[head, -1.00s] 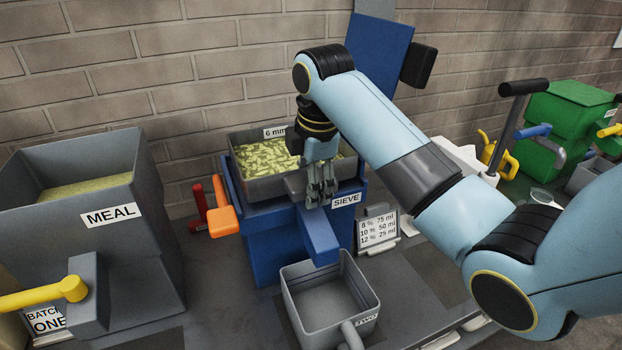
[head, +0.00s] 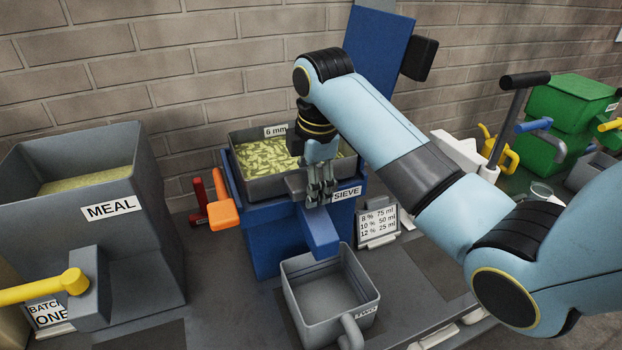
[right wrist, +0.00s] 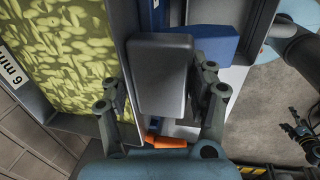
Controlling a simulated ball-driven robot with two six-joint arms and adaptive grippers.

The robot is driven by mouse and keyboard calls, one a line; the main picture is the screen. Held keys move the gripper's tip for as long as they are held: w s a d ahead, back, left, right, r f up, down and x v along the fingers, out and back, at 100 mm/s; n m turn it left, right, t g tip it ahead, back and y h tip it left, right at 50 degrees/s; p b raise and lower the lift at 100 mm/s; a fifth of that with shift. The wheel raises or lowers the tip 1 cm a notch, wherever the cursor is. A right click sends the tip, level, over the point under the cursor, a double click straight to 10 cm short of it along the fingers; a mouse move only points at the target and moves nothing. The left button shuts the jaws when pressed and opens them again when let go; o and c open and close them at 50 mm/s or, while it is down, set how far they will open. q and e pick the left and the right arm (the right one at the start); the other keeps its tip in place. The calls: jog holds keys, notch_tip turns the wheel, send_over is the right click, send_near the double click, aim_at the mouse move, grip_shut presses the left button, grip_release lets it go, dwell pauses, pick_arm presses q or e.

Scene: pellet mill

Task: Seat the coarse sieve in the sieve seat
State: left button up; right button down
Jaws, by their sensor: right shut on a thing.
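The coarse sieve (head: 265,187) is a grey tray with a "6 mm" tag and yellow-green pellets in it. It sits at the top of the blue sieve seat (head: 270,240), labelled SIEVE, and looks about level; whether it touches the seat all round is hidden. My right gripper (head: 320,195) is at the sieve's front, pointing down, shut on its grey handle block. In the right wrist view the handle (right wrist: 162,75) lies between the fingers (right wrist: 160,100), with the pellet-filled tray (right wrist: 115,40) to its left. My left gripper is not in view.
A grey bin (head: 300,315) stands below the blue chute (head: 318,230). An orange lever (head: 222,212) is left of the seat. A grey MEAL hopper (head: 60,235) with a yellow handle fills the left. A chart card (head: 378,222) stands right of the chute. A brick wall is behind.

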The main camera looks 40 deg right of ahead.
jog(key=shift+f, duration=0.3)
dwell(0.7)
jog(key=shift+c, duration=1.6)
grip_release()
jog(key=o, duration=0.3)
jog(key=shift+s+f, duration=0.1)
jog(key=shift+s+a+r, duration=0.1)
jog(key=shift+s+r, duration=0.15)
jog(key=shift+r, duration=1.25)
jog(key=shift+s+a+r, duration=0.1)
jog(key=shift+s+r, duration=0.2)
jog(key=shift+r, duration=1.2)
jog(key=shift+s+r, duration=0.25)
jog(key=shift+r, duration=1.25)
